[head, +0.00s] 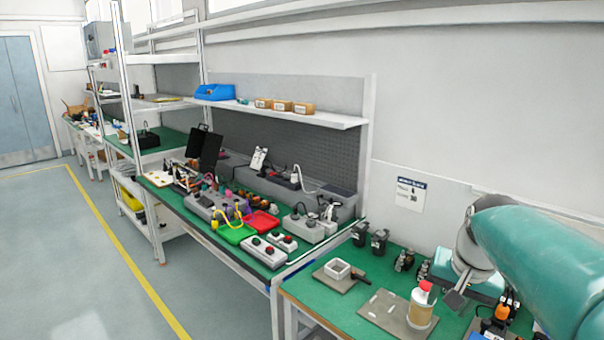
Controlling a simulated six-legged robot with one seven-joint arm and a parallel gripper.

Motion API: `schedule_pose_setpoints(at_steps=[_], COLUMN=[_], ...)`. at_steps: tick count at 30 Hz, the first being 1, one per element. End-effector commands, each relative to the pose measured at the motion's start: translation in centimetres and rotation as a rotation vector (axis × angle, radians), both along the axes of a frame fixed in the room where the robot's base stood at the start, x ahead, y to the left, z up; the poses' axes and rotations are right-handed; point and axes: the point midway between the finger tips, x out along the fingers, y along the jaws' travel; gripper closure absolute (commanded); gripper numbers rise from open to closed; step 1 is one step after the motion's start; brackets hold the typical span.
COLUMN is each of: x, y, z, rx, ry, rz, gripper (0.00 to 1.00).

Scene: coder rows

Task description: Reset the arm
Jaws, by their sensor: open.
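My teal arm enters from the right edge and reaches over the near green-topped table (340,311). My gripper (458,291) hangs at the end of its grey wrist, pointing down, with its jaws open. I see nothing held in it. It appears just right of a tan cylinder with a red and white top (421,308) that stands on a grey plate (384,314). I cannot tell the exact gap between them. My arm hides part of the table's right side.
Small black devices (379,240) and dark bottles stand along the back. A second bench (185,205) to the left is crowded with control boxes below a shelf (290,114). The floor aisle (70,265) at left is clear.

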Motion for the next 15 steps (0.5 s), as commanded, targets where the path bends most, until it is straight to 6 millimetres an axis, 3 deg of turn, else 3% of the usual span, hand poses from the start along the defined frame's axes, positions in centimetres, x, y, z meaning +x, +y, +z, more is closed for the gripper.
schedule_pose_setpoints(at_steps=[1,6,12,15], x=[-1.2,-5.0,-9.7,-11.3], y=[2.2,8.1,13.1,14.4], z=[0.2,-0.2,-2.0,-2.9], rx=[-0.016,-0.076,-0.154,-0.183], ry=[-0.021,-0.08,-0.148,-0.17], rz=[0.059,0.245,0.444,0.51], gripper=[0.58,0.58,0.58,0.58])
